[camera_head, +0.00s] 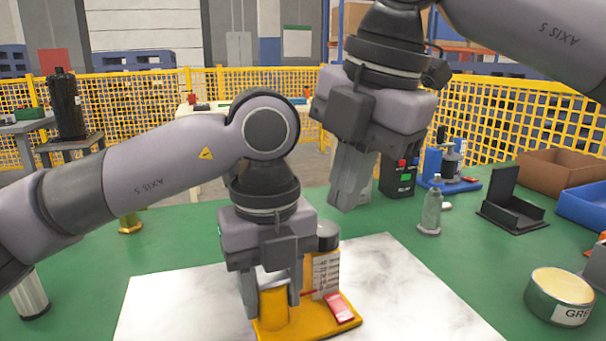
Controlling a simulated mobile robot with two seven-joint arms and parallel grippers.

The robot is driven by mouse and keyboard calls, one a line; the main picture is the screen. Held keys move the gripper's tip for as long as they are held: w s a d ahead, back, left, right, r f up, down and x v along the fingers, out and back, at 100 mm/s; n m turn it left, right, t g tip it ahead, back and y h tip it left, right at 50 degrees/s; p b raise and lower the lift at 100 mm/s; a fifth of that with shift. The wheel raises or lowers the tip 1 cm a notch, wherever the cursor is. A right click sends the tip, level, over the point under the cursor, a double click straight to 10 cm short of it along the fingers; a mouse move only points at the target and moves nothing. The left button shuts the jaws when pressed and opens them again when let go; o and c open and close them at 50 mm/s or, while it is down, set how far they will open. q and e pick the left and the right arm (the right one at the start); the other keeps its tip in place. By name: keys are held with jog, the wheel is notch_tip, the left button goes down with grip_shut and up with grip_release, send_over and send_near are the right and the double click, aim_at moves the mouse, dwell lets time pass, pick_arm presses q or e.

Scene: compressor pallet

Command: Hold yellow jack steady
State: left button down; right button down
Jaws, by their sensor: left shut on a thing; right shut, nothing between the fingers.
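The yellow jack (273,309) stands upright on a yellow base plate that rests on the white marbled sheet (400,290) on the green table. My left gripper (270,295) points down over the jack, its fingers on either side of the yellow body, shut on it. The gripper and wrist hide the jack's top. My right gripper (350,192) is shut and empty, raised above the table behind and to the right of the jack.
A clear bottle (431,212), an open black box (513,208), a labelled tin (560,296), a blue tray (588,204) and a cardboard box (560,170) stand at the right. A black device (398,180) is close behind my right gripper. The white sheet's right part is clear.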

aim_at(322, 235)
jog(key=shift+r, duration=0.2)
notch_tip(322, 235, down, 6)
jog(key=w+d, duration=0.2)
jog(key=shift+w, duration=0.35)
dwell(0.5)
jog(key=shift+a, duration=0.3)
dwell(0.6)
